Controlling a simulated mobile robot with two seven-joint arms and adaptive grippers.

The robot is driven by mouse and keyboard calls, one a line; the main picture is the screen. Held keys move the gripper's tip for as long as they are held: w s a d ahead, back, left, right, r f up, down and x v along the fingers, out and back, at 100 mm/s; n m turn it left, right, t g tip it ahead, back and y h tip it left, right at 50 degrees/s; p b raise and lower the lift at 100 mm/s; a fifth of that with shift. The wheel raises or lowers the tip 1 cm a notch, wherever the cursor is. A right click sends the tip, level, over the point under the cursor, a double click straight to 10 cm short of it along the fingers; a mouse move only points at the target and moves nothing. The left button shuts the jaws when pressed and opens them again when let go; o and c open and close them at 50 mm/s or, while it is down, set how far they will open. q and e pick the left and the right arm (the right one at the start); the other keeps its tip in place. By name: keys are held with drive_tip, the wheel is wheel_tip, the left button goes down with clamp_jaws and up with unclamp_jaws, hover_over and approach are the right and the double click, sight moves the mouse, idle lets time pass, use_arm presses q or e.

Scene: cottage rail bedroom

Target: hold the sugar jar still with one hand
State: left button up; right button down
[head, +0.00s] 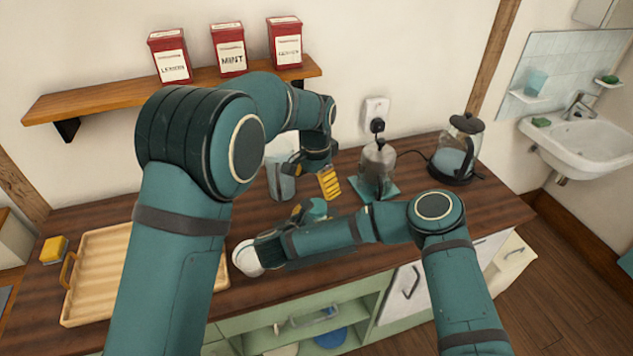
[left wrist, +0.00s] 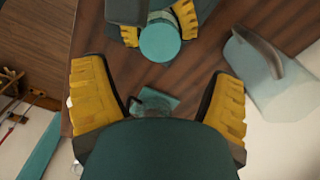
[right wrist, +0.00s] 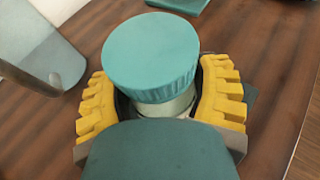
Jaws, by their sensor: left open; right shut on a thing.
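The sugar jar, with a ribbed teal lid, stands on the counter. Its lid (head: 314,207) shows in the head view, and the lid (right wrist: 150,55) fills the middle of the right wrist view, with a bit of pale body below. My right gripper (right wrist: 160,105) is shut around the body under the lid, one yellow finger on each side. The left wrist view also shows the lid (left wrist: 160,40) between those fingers. The jar's lower part is hidden.
A translucent pitcher (head: 281,184) stands left of my left gripper. A metal-and-glass pot (head: 377,165) stands on a teal mat (head: 386,190), with a kettle (head: 455,155) farther right. A wooden tray (head: 100,270) and yellow block (head: 54,250) are left. Red tins (head: 230,48) sit on the shelf.

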sight(316, 205)
use_arm(q)
drive_tip(key=shift+f, duration=3.9)
drive_tip(key=c, duration=1.3)
drive_tip(key=n, duration=1)
drive_tip(key=o, duration=1.2)
drive_tip(key=shift+o, duration=0.2)
